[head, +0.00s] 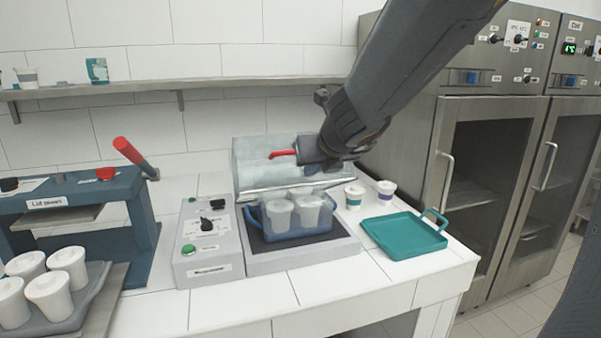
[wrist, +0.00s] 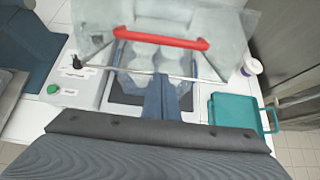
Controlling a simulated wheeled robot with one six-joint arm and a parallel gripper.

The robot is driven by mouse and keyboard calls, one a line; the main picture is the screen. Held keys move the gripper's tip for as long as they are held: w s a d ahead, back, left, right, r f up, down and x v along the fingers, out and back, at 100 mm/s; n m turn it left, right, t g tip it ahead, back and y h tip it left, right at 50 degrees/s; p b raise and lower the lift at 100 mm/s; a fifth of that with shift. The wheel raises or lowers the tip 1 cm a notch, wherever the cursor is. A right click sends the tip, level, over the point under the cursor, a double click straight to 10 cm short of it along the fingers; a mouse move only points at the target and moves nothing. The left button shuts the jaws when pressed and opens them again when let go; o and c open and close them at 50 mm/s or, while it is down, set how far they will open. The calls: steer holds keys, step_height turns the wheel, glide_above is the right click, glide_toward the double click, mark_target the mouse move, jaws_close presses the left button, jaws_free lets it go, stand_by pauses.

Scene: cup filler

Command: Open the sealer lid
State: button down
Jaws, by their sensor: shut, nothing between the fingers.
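The sealer (head: 258,262) is a grey box with a control panel on its left. Its clear lid (head: 250,165) is raised and tilted back over the rear of the box; the lid also shows in the wrist view (wrist: 95,30). The lid's red handle (head: 280,154) is a horizontal bar, seen whole in the wrist view (wrist: 160,38). A blue tray (head: 300,237) with white cups (head: 279,214) sits inside the sealer. My gripper (head: 303,152) is shut and empty near the right part of the handle; whether it touches the lid I cannot tell.
A teal tray (head: 402,236) lies right of the sealer, with two small cups (head: 385,191) behind it. A lid press (head: 90,215) and a tray of white cups (head: 62,318) stand left. A shelf (head: 150,86) runs behind; steel cabinets (head: 500,190) stand right.

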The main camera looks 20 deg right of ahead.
mark_target(302, 178)
steer(key=b+x, duration=0.1)
steer(key=x, duration=0.2)
steer(key=shift+w+r, duration=0.15)
steer(key=r+p, duration=0.1)
steer(key=w+r+p, duration=0.1)
steer(key=r+p, duration=0.1)
steer(key=shift+r+p, duration=0.25)
steer(key=shift+p, duration=0.05)
